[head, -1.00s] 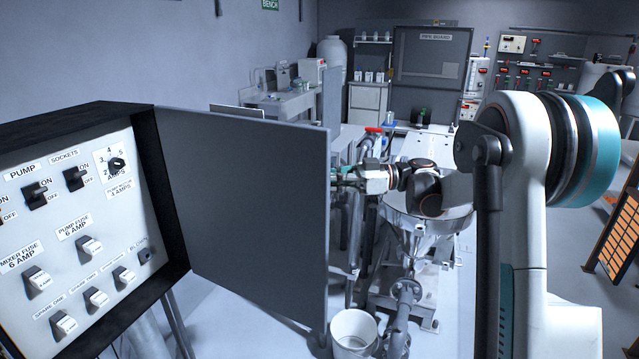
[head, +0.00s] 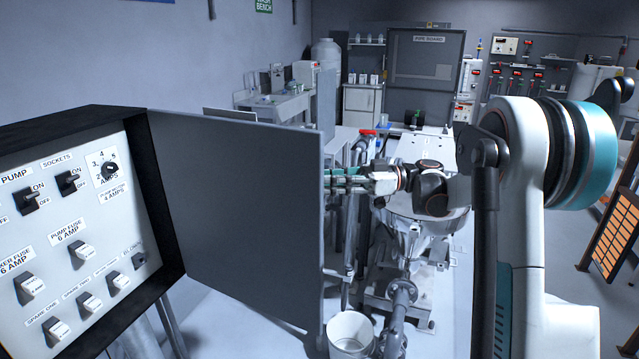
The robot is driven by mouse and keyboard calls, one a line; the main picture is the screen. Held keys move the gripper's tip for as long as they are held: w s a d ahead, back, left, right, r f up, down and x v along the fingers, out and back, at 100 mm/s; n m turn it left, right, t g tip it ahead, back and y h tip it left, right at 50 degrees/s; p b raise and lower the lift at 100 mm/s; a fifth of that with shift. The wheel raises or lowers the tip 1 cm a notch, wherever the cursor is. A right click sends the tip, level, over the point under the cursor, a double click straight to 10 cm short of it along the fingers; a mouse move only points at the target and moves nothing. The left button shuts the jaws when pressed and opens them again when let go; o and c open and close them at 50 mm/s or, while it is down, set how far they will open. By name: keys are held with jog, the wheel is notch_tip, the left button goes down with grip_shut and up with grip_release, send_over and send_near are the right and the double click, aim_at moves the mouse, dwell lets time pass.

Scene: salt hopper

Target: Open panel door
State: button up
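The panel door (head: 240,215) is a flat grey sheet hinged on the right edge of the control panel box (head: 75,230). It stands swung wide open, its plain face toward me. The panel's switches, fuses and labels are uncovered at the left. My gripper (head: 340,181) is at the door's free right edge, on the far side. Its fingertips are partly hidden by the door, so I cannot tell whether they touch it or how far apart they are.
A metal hopper (head: 425,222) stands just beyond my gripper. A white bucket (head: 352,335) and pipework (head: 402,305) are on the floor below. A bench (head: 275,102) and a grey board (head: 427,70) are at the back. An orange slatted rack (head: 612,232) stands at the right.

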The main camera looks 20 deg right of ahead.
jog(key=v, duration=0.9)
